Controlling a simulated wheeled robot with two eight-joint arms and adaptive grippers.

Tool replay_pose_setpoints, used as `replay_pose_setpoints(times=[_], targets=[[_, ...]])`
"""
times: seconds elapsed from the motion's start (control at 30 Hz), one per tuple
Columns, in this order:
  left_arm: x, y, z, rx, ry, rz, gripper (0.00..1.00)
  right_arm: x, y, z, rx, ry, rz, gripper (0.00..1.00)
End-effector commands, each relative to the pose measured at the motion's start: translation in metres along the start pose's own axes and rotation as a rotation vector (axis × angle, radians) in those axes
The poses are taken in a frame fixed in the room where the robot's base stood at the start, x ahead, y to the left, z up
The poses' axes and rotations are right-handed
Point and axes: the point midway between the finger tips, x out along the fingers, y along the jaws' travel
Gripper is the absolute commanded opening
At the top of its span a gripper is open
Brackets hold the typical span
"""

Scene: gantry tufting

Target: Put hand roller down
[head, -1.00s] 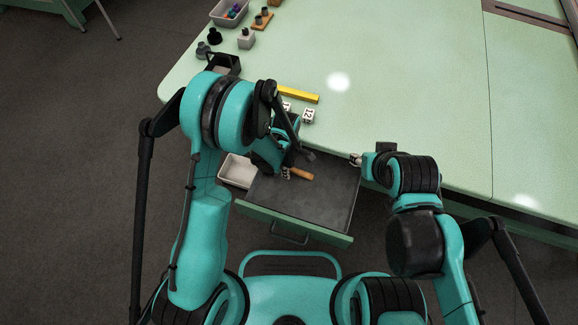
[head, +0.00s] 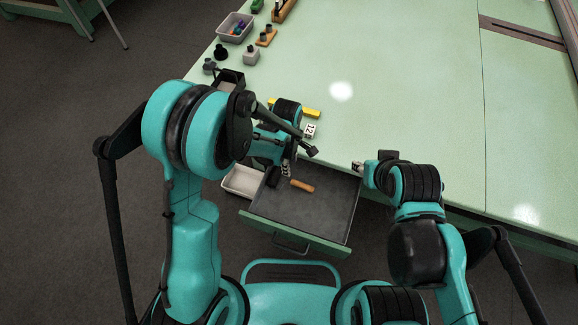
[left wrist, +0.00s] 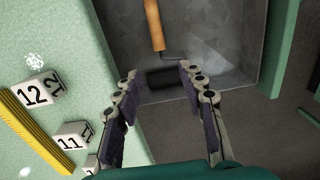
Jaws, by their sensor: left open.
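The hand roller has an orange-brown wooden handle (head: 302,185) and lies in the open drawer (head: 320,215). In the left wrist view, its handle (left wrist: 154,25), thin wire frame and dark roller (left wrist: 168,77) rest on the grey drawer floor. My left gripper (head: 287,169) is over the back left part of the drawer. Its fingers (left wrist: 158,76) are spread, with the dark roller showing between and beyond the tips, and nothing is held. My right gripper (head: 357,167) is at the table edge by the drawer's right back corner; its jaws are too small to read.
Numbered white blocks (left wrist: 36,92) and a yellow bar (left wrist: 35,135) lie on the green table (head: 400,90) near the drawer. A white bin (head: 242,181) sits left of the drawer. Small holders and a grey tray (head: 235,28) line the table's far left edge. The table's middle is clear.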

Motion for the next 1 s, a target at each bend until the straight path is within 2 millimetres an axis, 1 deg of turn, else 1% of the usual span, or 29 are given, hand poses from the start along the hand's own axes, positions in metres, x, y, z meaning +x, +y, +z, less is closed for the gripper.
replay_pose_setpoints(times=[0.03,0.2,0.27,0.37,0.47,0.5,0.6,0.7,0.83,0.9,1.0], targets=[[-0.004,0.0,0.0,0.0,0.0,0.0,0.4,-0.001,0.0,-0.001,0.0,0.0,0.0,0.4],[-0.007,0.0,-0.001,0.004,0.0,0.002,0.4,-0.001,0.0,-0.001,0.0,0.0,0.0,0.4],[-0.013,-0.001,-0.003,0.021,0.001,0.011,0.4,-0.001,0.0,-0.001,0.0,0.0,0.0,0.4],[-0.037,-0.005,-0.013,0.09,0.005,0.048,0.4,-0.001,0.0,-0.001,0.0,0.0,0.0,0.4],[-0.073,-0.015,-0.029,0.215,0.023,0.11,0.4,-0.001,0.0,-0.001,0.0,0.0,0.0,0.4],[-0.089,-0.021,-0.035,0.274,0.035,0.139,0.4,-0.001,0.0,-0.001,0.0,0.0,0.0,0.4],[-0.125,-0.039,-0.052,0.427,0.08,0.207,0.4,-0.001,0.0,-0.001,0.0,0.0,0.0,0.4],[-0.155,-0.061,-0.067,0.579,0.141,0.268,0.4,-0.001,0.0,-0.001,0.0,0.0,0.0,0.4],[-0.184,-0.093,-0.084,0.775,0.245,0.33,0.4,-0.001,0.0,-0.001,0.0,0.0,0.0,0.4],[-0.195,-0.11,-0.091,0.877,0.309,0.352,0.4,-0.001,0.0,-0.001,0.0,0.0,0.0,0.4],[-0.206,-0.133,-0.1,1.008,0.401,0.371,0.4,-0.001,0.0,-0.001,0.0,0.0,0.0,0.4]])
